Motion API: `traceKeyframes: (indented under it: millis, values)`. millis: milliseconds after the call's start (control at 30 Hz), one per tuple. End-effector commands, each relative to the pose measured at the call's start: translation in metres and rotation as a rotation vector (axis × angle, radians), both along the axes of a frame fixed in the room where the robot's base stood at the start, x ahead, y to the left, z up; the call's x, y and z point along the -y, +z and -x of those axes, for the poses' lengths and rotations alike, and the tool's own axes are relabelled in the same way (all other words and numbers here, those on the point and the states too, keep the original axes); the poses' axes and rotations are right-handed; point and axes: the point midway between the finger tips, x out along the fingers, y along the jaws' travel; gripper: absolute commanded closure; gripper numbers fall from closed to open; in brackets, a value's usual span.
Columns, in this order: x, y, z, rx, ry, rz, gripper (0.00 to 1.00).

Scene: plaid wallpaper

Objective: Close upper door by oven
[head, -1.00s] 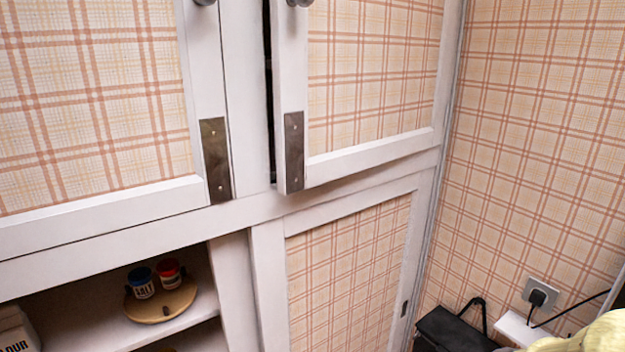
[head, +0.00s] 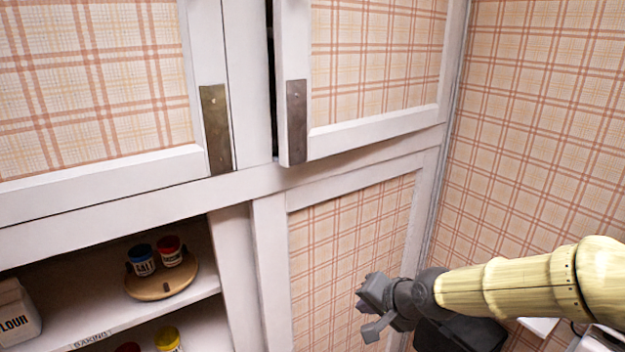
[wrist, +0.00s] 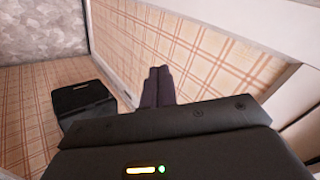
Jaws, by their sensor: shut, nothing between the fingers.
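The upper right door (head: 380,120) is a white-framed, plaid-panelled door in the head view. It stands slightly ajar, with a dark gap along its left edge. A dark metal plate (head: 297,120) is on its lower left corner. The upper left door (head: 100,165) looks closed. My gripper (head: 364,300) is low and to the right, below the upper right door and in front of the lower plaid door (head: 345,235). In the wrist view its dark fingers (wrist: 158,80) are together and empty. I cannot tell whether they touch the panel behind them.
The open shelf (head: 180,303) at lower left holds a round wooden board (head: 160,285) with two small jars, and a flour package (head: 15,312). A black box (wrist: 82,108) stands to the left in the wrist view. The plaid wall (head: 540,130) bounds the right side.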

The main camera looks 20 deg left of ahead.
Motion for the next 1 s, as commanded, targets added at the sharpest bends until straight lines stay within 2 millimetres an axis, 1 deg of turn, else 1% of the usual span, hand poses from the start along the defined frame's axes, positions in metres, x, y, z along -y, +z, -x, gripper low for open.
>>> traceKeyframes:
  millis: [33, 67, 167, 267, 300, 367, 400, 467, 500, 600, 667, 733, 800, 1000]
  values:
    - [-0.008, 0.012, -0.006, 0.015, -0.015, -0.066, 1.0]
    - [-0.013, 0.022, -0.009, 0.02, -0.023, -0.105, 1.0]
    - [-0.028, 0.058, -0.016, 0.047, -0.049, -0.243, 1.0]
    - [-0.038, 0.101, -0.021, 0.076, -0.072, -0.388, 1.0]
    - [-0.039, 0.12, -0.021, 0.086, -0.081, -0.448, 1.0]
    - [-0.04, 0.151, -0.021, 0.104, -0.092, -0.539, 1.0]
    - [-0.039, 0.172, -0.02, 0.118, -0.097, -0.598, 1.0]
    - [-0.037, 0.203, -0.016, 0.135, -0.103, -0.688, 1.0]
    - [-0.034, 0.223, -0.013, 0.146, -0.105, -0.741, 1.0]
    - [-0.027, 0.262, -0.004, 0.169, -0.104, -0.844, 1.0]
    - [-0.023, 0.277, 0.0, 0.177, -0.102, -0.882, 1.0]
    - [-0.022, 0.286, 0.004, 0.181, -0.1, -0.905, 1.0]
    - [-0.022, 0.288, 0.005, 0.182, -0.1, -0.912, 1.0]
    - [-0.022, 0.288, 0.005, 0.181, -0.099, -0.909, 1.0]
